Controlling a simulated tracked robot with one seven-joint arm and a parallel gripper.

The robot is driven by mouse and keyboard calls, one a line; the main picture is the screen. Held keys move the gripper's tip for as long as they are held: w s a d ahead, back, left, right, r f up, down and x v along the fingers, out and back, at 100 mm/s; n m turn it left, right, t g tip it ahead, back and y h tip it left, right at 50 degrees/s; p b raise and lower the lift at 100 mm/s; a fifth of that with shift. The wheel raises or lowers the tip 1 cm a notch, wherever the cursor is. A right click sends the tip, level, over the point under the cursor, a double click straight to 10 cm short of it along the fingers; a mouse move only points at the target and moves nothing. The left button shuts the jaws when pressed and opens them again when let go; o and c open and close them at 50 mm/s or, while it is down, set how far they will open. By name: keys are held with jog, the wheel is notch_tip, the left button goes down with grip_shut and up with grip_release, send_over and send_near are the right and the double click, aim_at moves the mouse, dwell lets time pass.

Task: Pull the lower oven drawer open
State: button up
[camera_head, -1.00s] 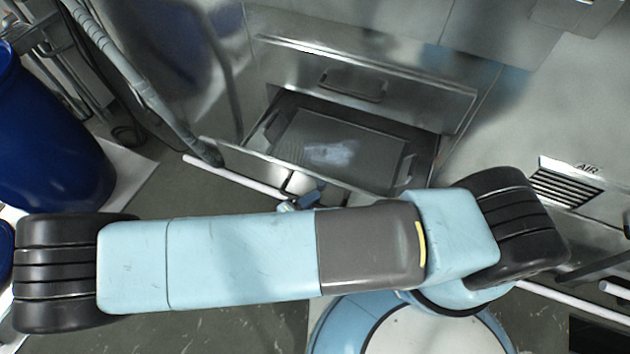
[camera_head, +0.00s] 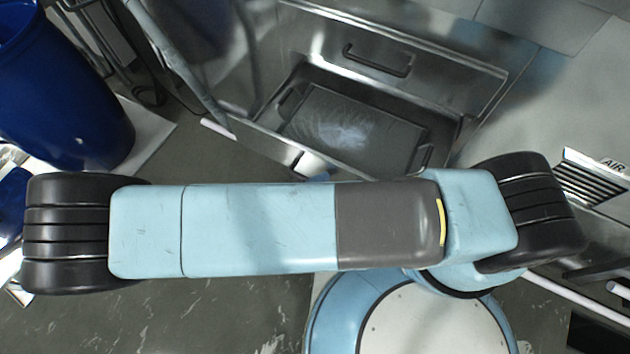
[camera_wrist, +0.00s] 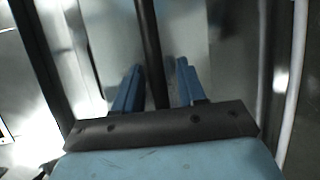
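The lower oven drawer (camera_head: 268,141) is a metal drawer standing pulled out from the oven in the head view. Inside it lies a grey tray (camera_head: 365,120) with a handle at each end. My arm crosses the head view and hides part of the drawer's front edge and nearly all of my gripper. In the wrist view my gripper (camera_wrist: 158,85) shows two blue fingers apart, with a dark bar (camera_wrist: 149,35) running between them. A gap shows on each side of the bar. I cannot tell for sure that the bar is the drawer's handle.
Above the drawer is a shut metal front with a dark handle (camera_head: 376,62). A blue barrel (camera_head: 60,95) stands at the left. A grey hose (camera_head: 175,60) hangs left of the oven. A vent marked AIR (camera_head: 592,180) is at the right. Open floor lies below my arm.

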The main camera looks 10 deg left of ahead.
jog(key=shift+a, duration=0.1)
jog(key=shift+s+a, duration=0.15)
jog(key=v, duration=1.3)
jog(key=shift+s+a+r, duration=0.1)
